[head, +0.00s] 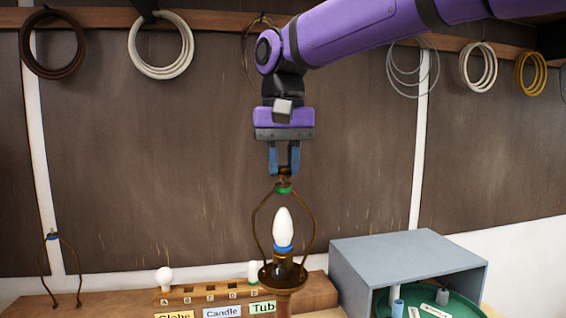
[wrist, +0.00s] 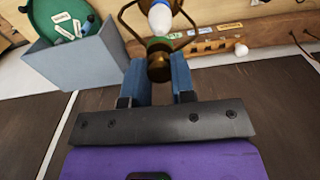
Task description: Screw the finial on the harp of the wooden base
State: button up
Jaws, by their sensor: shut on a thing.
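My gripper (head: 284,160) points straight down and is shut on a small brass finial (wrist: 159,68), one blue finger on each side. The finial sits at the top of the bronze harp (head: 258,218), just above a green band; whether it touches the harp's top I cannot tell. The harp stands upright around a white candle bulb (head: 283,228) with a blue collar. The bulb rises from a dark socket on the lamp base (head: 284,290), which is brown and cut off below. In the wrist view the harp and bulb (wrist: 160,17) show beyond the finial.
A second harp (head: 51,268) with a blue band stands at the left. A wooden bulb rack (head: 208,293) with labels is behind the lamp. Wire coils (head: 160,45) hang along the wall.

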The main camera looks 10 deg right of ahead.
jog(key=shift+c, duration=0.2)
jog(key=m, duration=0.7)
jog(key=shift+m, duration=0.5)
jog(key=m, duration=0.6)
jog(key=shift+m, duration=1)
